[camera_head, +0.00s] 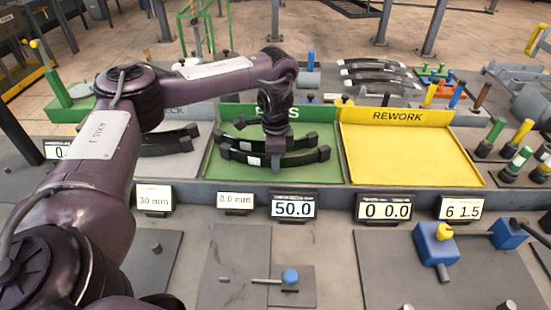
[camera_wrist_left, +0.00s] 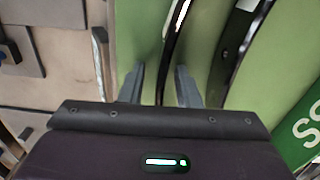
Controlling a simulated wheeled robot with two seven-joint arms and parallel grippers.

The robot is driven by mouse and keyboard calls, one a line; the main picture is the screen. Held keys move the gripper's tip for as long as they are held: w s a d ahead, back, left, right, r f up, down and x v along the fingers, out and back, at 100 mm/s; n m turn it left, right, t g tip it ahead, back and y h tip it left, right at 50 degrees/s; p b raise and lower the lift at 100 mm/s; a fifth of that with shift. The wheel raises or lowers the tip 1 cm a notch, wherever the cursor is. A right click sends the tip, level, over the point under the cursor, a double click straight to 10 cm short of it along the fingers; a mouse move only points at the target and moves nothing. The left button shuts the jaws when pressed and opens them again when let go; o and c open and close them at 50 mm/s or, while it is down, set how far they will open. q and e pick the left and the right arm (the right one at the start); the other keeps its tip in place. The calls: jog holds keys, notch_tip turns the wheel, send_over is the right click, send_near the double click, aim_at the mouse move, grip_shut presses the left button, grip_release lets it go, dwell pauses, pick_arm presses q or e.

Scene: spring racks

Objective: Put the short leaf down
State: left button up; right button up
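Two dark curved leaves lie in the green PASS tray (camera_head: 222,172): a front leaf (camera_head: 308,156) with a pale label and a back leaf (camera_head: 302,140). They look close in length, so I cannot tell by size which is the short one. My left gripper (camera_head: 276,168) points down at the front leaf. In the left wrist view its two fingers (camera_wrist_left: 160,88) stand apart, with the edge of one leaf (camera_wrist_left: 171,52) between them and green showing on both sides. The other leaf (camera_wrist_left: 229,50) lies to the right, clear of the fingers. My right gripper is out of view.
The yellow REWORK tray (camera_head: 408,155) to the right is empty. A grey tray (camera_head: 172,147) with dark leaves is at left, partly behind my arm. More leaves (camera_head: 378,74) sit on a rack behind. Number displays (camera_head: 293,208) line the front edge.

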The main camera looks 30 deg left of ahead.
pick_arm(q)
notch_tip(320, 180, up, 12)
jog(key=p, duration=0.3)
jog(key=shift+r, duration=0.1)
dwell(0.5)
